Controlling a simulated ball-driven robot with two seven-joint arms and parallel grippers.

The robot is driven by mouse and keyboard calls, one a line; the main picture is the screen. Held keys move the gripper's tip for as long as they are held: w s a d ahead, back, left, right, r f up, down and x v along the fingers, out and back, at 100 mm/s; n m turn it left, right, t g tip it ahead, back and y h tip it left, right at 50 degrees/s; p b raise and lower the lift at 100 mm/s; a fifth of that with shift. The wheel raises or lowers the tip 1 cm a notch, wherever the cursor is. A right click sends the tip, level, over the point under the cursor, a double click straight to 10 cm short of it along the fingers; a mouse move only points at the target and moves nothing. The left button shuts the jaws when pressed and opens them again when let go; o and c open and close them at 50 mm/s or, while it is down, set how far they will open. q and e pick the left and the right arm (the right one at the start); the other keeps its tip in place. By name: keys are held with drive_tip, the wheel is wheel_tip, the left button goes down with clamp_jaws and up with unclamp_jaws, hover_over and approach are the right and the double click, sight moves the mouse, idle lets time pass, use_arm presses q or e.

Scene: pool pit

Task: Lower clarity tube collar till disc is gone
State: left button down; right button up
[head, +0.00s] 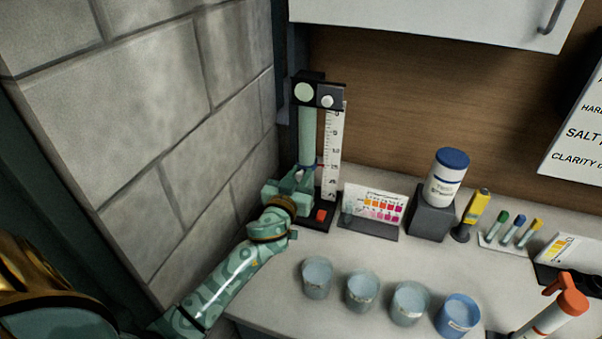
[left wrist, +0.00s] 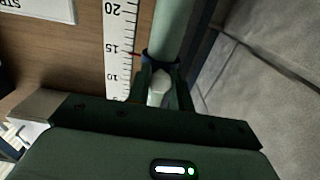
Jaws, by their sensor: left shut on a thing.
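The clarity tube (head: 306,135) stands upright, pale green, on a dark base at the back left of the counter. A white scale (head: 333,150) with black marks runs up its right side. On top are a pale round disc (head: 304,91) and a smaller white round piece. My left gripper (head: 300,178) is at the lower part of the tube, shut on the collar (left wrist: 150,57). In the left wrist view a red pointer (left wrist: 134,53) beside the collar lies near the 15 mark of the scale. My fingers hide much of the collar. My right gripper does not show.
A red block (head: 320,215) sits on the tube's base. A colour chart (head: 372,210) stands just right of it. Several cups (head: 363,291) line the counter's front. A blue-lidded tub (head: 446,180) stands farther right. A stone wall (head: 150,120) is close on the left.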

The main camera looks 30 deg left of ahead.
use_arm(q)
drive_tip(key=c, duration=1.4)
unclamp_jaws()
drive_tip(key=shift+s, duration=0.1)
drive_tip(key=v, duration=1.6)
drive_tip(key=shift+s+b, duration=0.15)
drive_tip(key=shift+b, duration=0.15)
